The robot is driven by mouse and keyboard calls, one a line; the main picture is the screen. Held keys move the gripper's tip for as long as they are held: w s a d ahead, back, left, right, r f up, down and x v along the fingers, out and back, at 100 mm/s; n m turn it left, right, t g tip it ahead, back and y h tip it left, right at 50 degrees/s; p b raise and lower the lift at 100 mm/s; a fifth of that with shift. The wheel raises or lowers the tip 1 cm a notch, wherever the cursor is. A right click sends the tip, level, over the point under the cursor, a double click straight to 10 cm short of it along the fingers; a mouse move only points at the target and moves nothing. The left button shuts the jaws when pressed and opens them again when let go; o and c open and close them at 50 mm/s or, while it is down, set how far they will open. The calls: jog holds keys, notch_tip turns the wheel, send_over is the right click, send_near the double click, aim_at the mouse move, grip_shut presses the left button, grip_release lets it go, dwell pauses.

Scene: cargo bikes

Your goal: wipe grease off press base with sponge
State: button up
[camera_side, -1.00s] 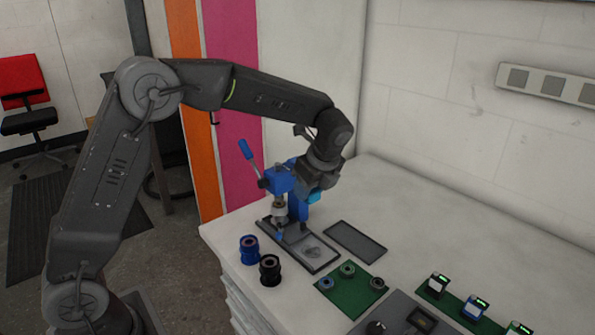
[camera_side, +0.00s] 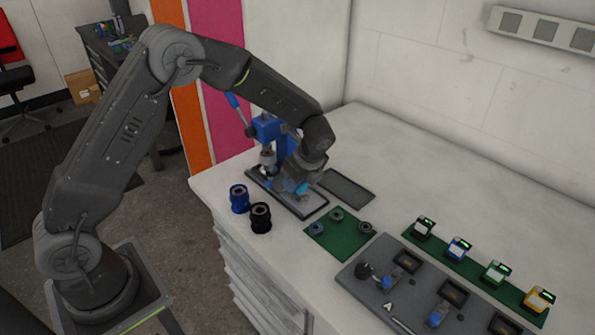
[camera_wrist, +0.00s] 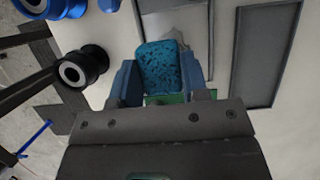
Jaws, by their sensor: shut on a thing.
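The blue sponge (camera_wrist: 160,66) is held between the two fingers of my gripper (camera_wrist: 161,82) in the wrist view. In the side view a bit of the sponge (camera_side: 302,187) shows under my gripper (camera_side: 297,184), low over the front part of the press base (camera_side: 312,211). I cannot tell whether the sponge touches the base. The blue press (camera_side: 266,129) stands at the back of this dark base, with its lever raised. The grease is mostly hidden by my gripper; a pale smear (camera_wrist: 188,22) shows beyond the sponge in the wrist view.
A dark flat tray (camera_side: 346,188) lies right of the base. A blue spool (camera_side: 239,198) and a black spool (camera_side: 260,217) stand close on the left. A green mat (camera_side: 341,237) with rings lies in front. Bare white bench lies behind the tray.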

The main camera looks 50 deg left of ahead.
aim_at(296, 201)
jog(key=shift+f, duration=1.6)
jog(key=shift+w+f, duration=0.3)
jog(key=shift+w, duration=0.45)
jog(key=shift+w+f, duration=0.25)
jog(key=shift+w, duration=0.85)
jog(key=shift+s+f, duration=0.1)
jog(key=shift+s, duration=1.1)
jog(key=shift+s+f, duration=0.2)
jog(key=shift+s, duration=0.55)
jog(key=shift+w+a, duration=0.15)
jog(key=shift+a, duration=0.2)
jog(key=shift+w+r, duration=0.2)
jog(key=shift+w, duration=1.35)
jog(key=shift+s+f, duration=0.15)
jog(key=shift+s, duration=1.45)
jog(key=shift+r, duration=4.15)
